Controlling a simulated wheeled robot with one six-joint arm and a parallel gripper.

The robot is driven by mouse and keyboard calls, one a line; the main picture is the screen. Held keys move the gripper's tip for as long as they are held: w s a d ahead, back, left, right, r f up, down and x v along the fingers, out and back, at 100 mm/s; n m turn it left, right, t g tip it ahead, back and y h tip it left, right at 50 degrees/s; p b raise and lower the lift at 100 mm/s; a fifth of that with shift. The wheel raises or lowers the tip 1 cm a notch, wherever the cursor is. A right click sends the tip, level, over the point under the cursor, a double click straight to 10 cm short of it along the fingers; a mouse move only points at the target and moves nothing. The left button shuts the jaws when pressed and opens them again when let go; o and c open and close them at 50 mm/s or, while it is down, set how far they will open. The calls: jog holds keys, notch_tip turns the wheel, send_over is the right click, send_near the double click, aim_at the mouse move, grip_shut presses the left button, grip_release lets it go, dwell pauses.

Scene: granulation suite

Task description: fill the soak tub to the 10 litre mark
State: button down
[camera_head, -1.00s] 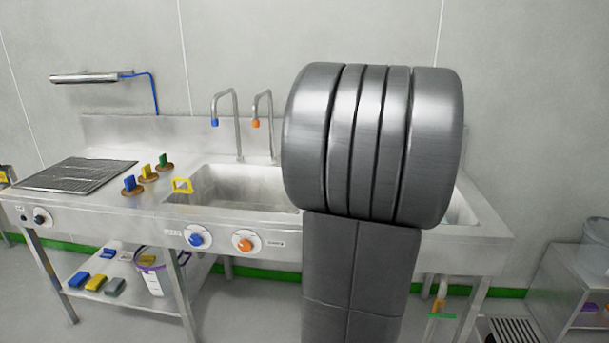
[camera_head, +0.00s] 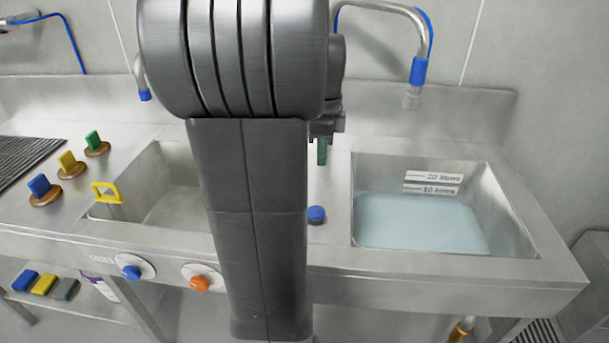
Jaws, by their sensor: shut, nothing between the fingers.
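The soak tub (camera_head: 515,215) is the right-hand steel basin. It holds pale blue water (camera_head: 420,222), whose edge on the back wall lies about at or just under the 10 litres label (camera_head: 438,190); the 20 litres label (camera_head: 436,176) is clear above it. A bent spout with a blue collar (camera_head: 418,72) hangs over the tub, with no stream visible. My gripper (camera_head: 325,128) is partly seen behind my arm, shut and empty, above a green upright piece (camera_head: 321,151). Its fingertips are mostly hidden, so contact cannot be told.
A blue knob (camera_head: 316,214) sits on the deck left of the tub. The left sink (camera_head: 165,190) is partly behind my arm. Blue (camera_head: 132,267) and orange (camera_head: 200,279) knobs are on the front panel. Coloured handles (camera_head: 68,162) and a yellow piece (camera_head: 107,193) stand at left.

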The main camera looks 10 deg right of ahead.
jog(key=shift+w+a+r, duration=0.1)
jog(key=shift+w, duration=0.3)
jog(key=shift+s, duration=0.1)
notch_tip(320, 180, down, 14)
jog(key=shift+f, duration=0.1)
dwell(0.5)
jog(key=shift+b, duration=0.35)
